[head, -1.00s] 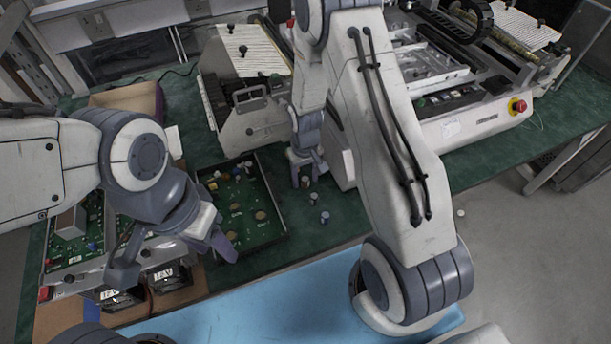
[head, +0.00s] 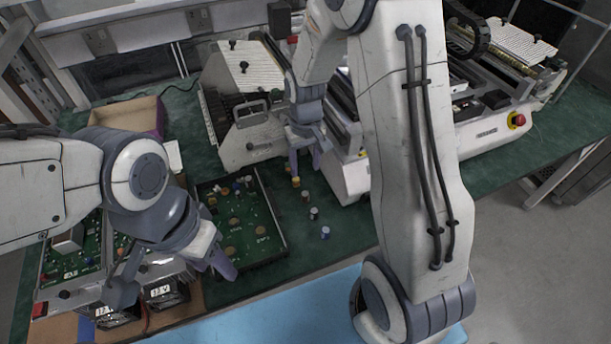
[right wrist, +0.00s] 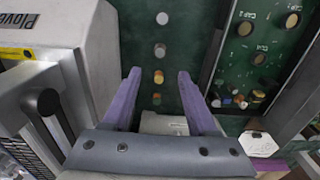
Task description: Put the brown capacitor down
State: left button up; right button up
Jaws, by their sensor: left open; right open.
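The brown capacitor (head: 296,182) stands on the green mat at the far end of a short row of capacitors. It looks small and orange-brown in the right wrist view (right wrist: 157,98). My right gripper (head: 305,164) is open and empty above it, with its two purple fingers apart on either side in the right wrist view (right wrist: 159,80). No finger appears to touch the capacitor, though the exact height gap is hard to tell. My left gripper (head: 172,276) is open and empty over the front left, by the circuit-board tray.
A yellow-topped capacitor (right wrist: 158,76) and two greyish ones (head: 314,213) (head: 325,232) continue the row. A black-rimmed circuit-board tray (head: 283,222) with loose parts lies left of it. A white machine (head: 347,178) stands close on the right.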

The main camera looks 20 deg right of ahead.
jog(key=s+a+r+n, duration=0.4)
jog(key=s+a+r, duration=0.5)
jog(key=s+a, duration=0.25)
jog(key=s+a+r+n, duration=0.1)
jog(key=s, duration=0.5)
jog(key=s+a+r+n+y, duration=0.1)
jog(key=s+r+n, duration=0.1)
jog(key=s, duration=0.4)
jog(key=shift+s+a+r, duration=0.15)
jog(key=shift+a+r, duration=0.1)
